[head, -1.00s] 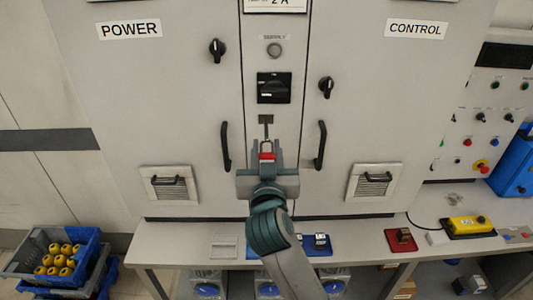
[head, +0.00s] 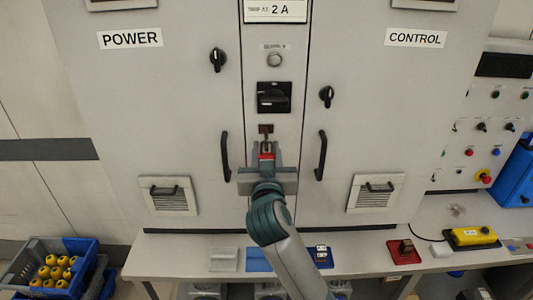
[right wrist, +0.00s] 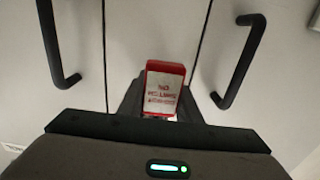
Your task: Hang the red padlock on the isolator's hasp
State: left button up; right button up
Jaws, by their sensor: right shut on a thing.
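The red padlock (head: 267,153) is held upright in my right gripper (head: 267,162), its shackle pointing up. In the right wrist view the padlock (right wrist: 164,88) shows a white label with red print, between the fingers. The hasp (head: 266,129) is a small dark plate with a stem on the cabinet's middle strip, below the isolator's black switch (head: 273,97). The shackle top overlaps the hasp's lower end in the head view; I cannot tell whether it passes through or only lies in front. My left gripper is not in view.
Black door handles (head: 225,156) and (head: 321,156) stand out on both sides of my right gripper. A blue crate (head: 88,252) is at lower left.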

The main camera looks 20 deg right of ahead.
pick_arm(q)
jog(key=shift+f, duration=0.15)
pick_arm(e)
jog(key=shift+w+d+f, duration=0.1)
jog(key=shift+w+f, duration=0.15)
dwell(0.5)
jog(key=o, duration=1.2)
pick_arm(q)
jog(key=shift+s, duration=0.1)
pick_arm(e)
jog(key=shift+f, duration=0.1)
